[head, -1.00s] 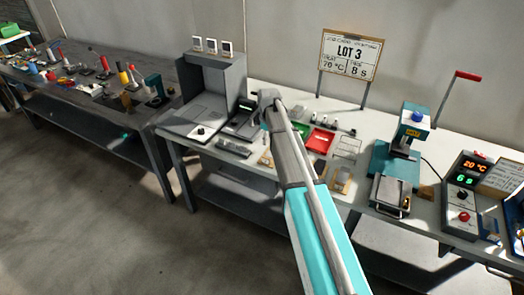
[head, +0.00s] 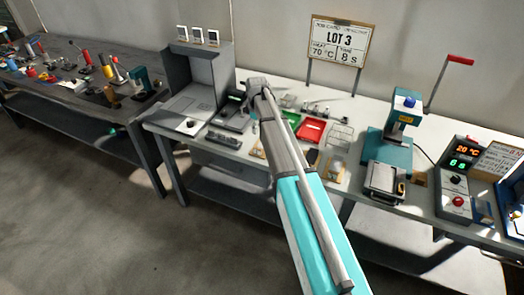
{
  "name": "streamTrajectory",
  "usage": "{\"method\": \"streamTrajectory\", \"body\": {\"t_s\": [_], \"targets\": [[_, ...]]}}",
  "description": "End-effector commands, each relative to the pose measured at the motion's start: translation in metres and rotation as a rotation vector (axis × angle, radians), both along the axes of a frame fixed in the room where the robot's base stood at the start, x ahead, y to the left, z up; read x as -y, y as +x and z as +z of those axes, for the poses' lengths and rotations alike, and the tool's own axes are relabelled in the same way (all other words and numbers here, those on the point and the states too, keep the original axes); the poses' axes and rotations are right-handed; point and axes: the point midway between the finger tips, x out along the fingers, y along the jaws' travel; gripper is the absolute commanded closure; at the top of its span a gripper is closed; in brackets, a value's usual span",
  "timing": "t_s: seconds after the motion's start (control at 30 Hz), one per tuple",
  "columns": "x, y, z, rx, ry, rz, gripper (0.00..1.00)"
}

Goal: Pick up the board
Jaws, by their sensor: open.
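My arm reaches over the white-topped bench, and its end, with my gripper (head: 252,114), is beside the small dark device left of the green tray. The gripper is small and partly hidden by my wrist; its jaws are open and I see nothing held. A flat tan piece (head: 338,167) with a grey part on it lies on the bench front, right of my arm. It may be the board, but it is too small to be sure. Another tan edge (head: 259,149) shows left of my arm, partly covered by it.
A red tray (head: 311,130) and a wire rack (head: 340,137) lie right of my arm. A teal press (head: 393,140) with a raised red-tipped lever and a control box (head: 460,180) stand farther right. A grey booth (head: 198,80) stands left. The LOT 3 sign (head: 340,42) stands behind.

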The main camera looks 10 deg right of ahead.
Motion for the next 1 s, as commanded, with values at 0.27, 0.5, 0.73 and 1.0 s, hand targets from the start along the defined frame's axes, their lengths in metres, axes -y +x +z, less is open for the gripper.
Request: {"method": "streamTrajectory", "body": {"t_s": [0.27,0.5,0.73,1.0], "targets": [[-0.001,0.0,-0.027,0.0,0.0,0.001,0.4],[-0.001,0.0,-0.045,0.0,0.0,0.001,0.4],[-0.001,0.0,-0.062,0.0,0.0,0.001,0.4],[-0.002,0.0,-0.07,0.0,0.0,0.002,0.4]]}}
